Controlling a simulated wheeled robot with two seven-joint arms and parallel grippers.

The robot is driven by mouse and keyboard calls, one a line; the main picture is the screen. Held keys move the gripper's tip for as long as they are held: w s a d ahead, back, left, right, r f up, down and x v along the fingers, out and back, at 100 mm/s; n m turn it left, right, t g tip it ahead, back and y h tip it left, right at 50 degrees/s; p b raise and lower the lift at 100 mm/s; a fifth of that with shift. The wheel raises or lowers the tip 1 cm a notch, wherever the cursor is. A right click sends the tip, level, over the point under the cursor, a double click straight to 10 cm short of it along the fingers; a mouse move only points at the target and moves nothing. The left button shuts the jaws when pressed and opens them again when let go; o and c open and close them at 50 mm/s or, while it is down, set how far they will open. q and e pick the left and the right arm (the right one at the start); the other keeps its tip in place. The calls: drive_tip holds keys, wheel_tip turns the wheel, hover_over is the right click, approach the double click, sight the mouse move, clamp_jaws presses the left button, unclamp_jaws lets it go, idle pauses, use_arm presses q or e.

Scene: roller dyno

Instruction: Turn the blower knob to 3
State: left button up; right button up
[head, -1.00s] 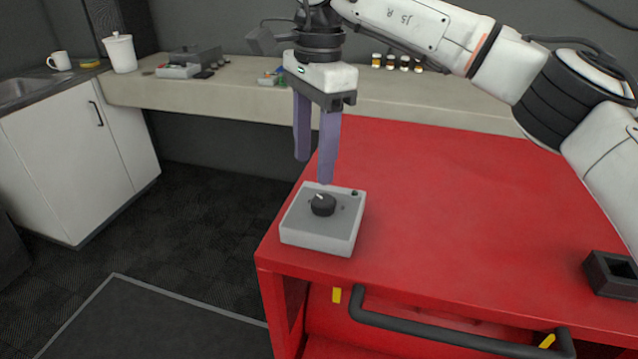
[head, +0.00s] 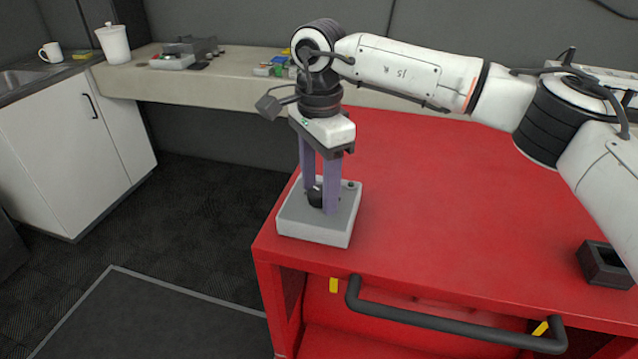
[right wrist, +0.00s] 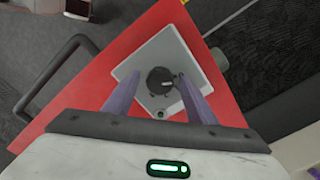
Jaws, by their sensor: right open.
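The blower control box (head: 312,228) is a light grey box on the left front corner of the red cart top. Its black round knob (head: 315,194) is partly hidden behind a finger in the head view. In the right wrist view the knob (right wrist: 160,80) shows whole near the middle of the box (right wrist: 183,52). My right gripper (head: 319,208) points down over the box, open, with its purple fingers on either side of the knob. I cannot tell whether they touch it. The number that the knob points to is too small to read. My left gripper is not in view.
The red cart top (head: 440,200) is mostly clear, with a black open holder (head: 606,264) at its right. A dark handle bar (head: 450,325) runs along the cart's front. A beige bench (head: 235,85) with small items stands behind.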

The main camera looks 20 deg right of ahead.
drive_tip(key=c, duration=1)
drive_tip(key=shift+c, duration=0.2)
